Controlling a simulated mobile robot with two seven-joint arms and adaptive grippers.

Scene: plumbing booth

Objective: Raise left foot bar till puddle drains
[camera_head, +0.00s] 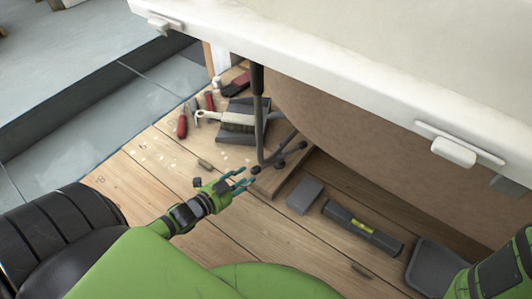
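A dark grey metal bar (259,115) runs down from under the white rim and bends near the floor into short branches with black knobs (255,170). I take this to be the foot bar. My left gripper (248,180) is just left of the nearest knob, low over the wooden floor. Its two teal fingers are apart, with nothing seen between them; whether a fingertip touches the knob cannot be told. A paler, wet-looking patch (145,103) lies on the grey tiles; whether it is the puddle is unclear. My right arm enters at the lower right, its gripper out of frame.
The white tub-like rim (330,85) overhangs the work area. Boards left of the gripper are mostly clear.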

